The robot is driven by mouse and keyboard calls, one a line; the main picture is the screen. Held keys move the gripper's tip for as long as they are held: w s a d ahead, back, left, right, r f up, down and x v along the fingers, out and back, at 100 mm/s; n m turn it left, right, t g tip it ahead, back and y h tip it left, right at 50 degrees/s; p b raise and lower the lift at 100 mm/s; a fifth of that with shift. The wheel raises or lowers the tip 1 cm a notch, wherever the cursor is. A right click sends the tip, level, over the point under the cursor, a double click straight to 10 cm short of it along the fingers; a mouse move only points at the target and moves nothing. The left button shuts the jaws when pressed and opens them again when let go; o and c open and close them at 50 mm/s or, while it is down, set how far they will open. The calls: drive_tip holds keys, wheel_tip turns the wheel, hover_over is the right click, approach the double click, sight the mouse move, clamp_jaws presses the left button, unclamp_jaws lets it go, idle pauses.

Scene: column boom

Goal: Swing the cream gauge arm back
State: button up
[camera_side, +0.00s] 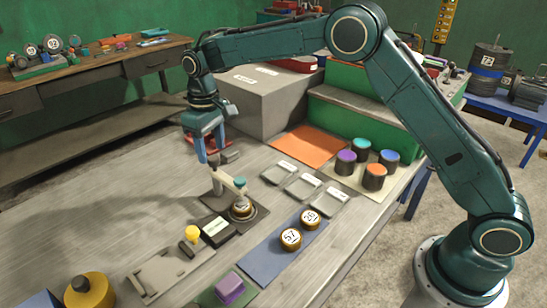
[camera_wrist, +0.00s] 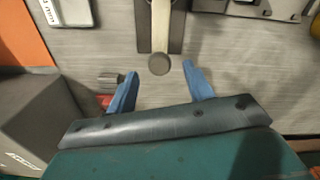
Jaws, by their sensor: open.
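The cream gauge arm (camera_side: 227,179) sits on a low cream post above a dark base plate (camera_side: 258,213) in the side view. In the wrist view the cream arm (camera_wrist: 160,25) runs down from the top edge, near a round grey end (camera_wrist: 159,64). My gripper (camera_side: 211,157) is open and empty, with blue fingers pointing down just behind and above the post. In the wrist view my gripper (camera_wrist: 161,82) has its fingers apart, either side of the line of the arm; contact cannot be told.
A small black display box (camera_side: 217,230) stands in front of the gauge. Grey trays (camera_side: 303,187) lie to its right, and two gold discs rest on a blue mat (camera_side: 266,259). A grey box (camera_side: 270,98) rises behind. The bench's left part is mostly clear.

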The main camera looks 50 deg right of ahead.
sight(226, 174)
drive_tip(key=shift+f, duration=1.3)
clamp_jaws()
